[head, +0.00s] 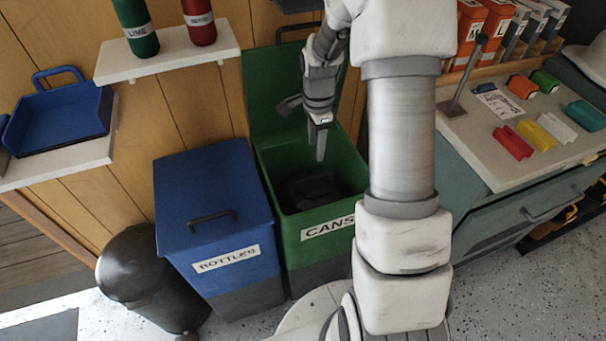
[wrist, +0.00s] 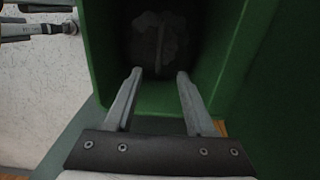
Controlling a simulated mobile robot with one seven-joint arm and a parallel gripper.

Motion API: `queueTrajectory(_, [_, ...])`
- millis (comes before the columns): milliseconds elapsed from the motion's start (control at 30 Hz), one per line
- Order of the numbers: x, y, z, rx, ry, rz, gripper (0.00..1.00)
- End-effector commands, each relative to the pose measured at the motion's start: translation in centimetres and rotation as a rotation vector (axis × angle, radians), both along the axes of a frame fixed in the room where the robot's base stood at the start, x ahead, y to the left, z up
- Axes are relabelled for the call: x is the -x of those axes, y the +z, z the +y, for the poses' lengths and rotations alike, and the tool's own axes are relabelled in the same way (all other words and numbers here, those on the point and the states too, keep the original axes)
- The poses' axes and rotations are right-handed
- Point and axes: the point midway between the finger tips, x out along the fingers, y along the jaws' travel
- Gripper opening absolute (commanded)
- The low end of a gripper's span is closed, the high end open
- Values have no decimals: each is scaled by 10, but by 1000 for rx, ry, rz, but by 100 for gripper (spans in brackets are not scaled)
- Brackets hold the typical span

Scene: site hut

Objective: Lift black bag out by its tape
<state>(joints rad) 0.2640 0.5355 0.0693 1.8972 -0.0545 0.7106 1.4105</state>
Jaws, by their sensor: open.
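The black bag (head: 312,188) lies low inside the open green bin (head: 293,248), which is labelled CANS. It also shows as a dark crumpled shape in the wrist view (wrist: 157,40), deep in the bin. A lighter strip runs along its top there, but it is too dark to be sure it is the tape. My gripper (head: 320,145) points down above the bin's mouth. In the wrist view my gripper (wrist: 155,76) has its two fingers apart with nothing between them, over the bin's near edge and clear of the bag.
The green lid (head: 275,90) stands raised behind the bin. A shut blue BOTTLES bin (head: 210,190) stands close on the left, with a round black bin (head: 140,275) beyond it. A shelf with bottles (head: 165,57) hangs above. A counter (head: 470,130) stands to the right.

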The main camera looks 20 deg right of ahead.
Motion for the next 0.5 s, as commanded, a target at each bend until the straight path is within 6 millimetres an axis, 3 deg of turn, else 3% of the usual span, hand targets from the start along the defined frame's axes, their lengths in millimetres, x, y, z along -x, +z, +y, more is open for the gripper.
queueTrajectory(267, [0,-18,0,0,-3,1,55])
queueTrajectory(500, [0,-52,0,-1,-2,1,55])
